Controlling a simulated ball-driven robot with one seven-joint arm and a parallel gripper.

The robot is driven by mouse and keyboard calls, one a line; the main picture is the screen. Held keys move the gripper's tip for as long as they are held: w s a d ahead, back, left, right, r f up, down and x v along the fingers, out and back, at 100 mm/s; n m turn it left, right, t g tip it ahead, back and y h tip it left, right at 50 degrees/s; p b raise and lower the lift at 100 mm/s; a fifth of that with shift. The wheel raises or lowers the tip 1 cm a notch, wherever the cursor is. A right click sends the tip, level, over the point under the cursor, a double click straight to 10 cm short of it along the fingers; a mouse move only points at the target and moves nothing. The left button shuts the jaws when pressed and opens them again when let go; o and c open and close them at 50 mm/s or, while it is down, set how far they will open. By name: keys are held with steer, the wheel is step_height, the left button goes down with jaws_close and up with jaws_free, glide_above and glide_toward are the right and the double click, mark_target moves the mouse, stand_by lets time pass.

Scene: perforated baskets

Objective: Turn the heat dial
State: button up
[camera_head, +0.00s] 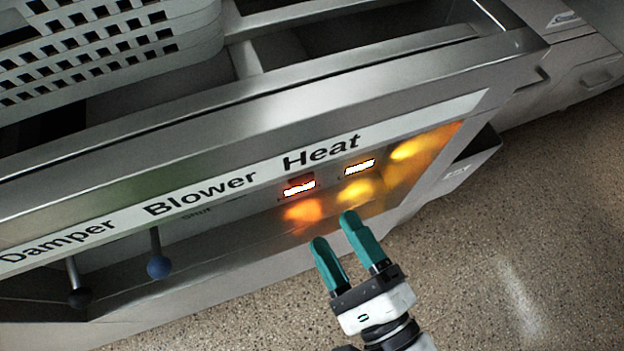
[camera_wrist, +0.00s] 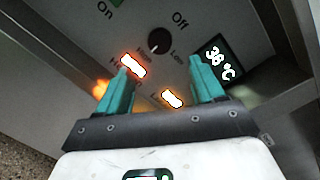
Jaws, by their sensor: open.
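The heat dial (camera_wrist: 160,42) is a small round black knob with a white pointer mark, on the grey panel in the wrist view. Small lettering flanks it. My gripper (camera_head: 333,230) has two teal fingers, open and empty, in front of the panel below the "Heat" label. In the wrist view my gripper (camera_wrist: 159,66) has its fingers apart, and the dial lies just beyond the tips, roughly between them. The fingers do not visibly touch it. I cannot make out the dial in the head view.
Two glowing indicator lights (camera_head: 299,187) (camera_head: 359,167) sit on the panel; a temperature display (camera_wrist: 222,62) is beside the right finger. Levers with a blue knob (camera_head: 158,267) and a dark knob (camera_head: 80,297) stick out at left. A perforated basket (camera_head: 110,45) is above. Speckled floor (camera_head: 530,230) is clear.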

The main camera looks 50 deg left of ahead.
mark_target(304, 181)
steer(key=b+x, duration=0.1)
steer(key=x, duration=0.7)
steer(key=shift+w+a+b, duration=0.15)
steer(key=shift+a+b, duration=0.15)
steer(key=shift+a, duration=0.05)
steer(key=c, duration=1.1)
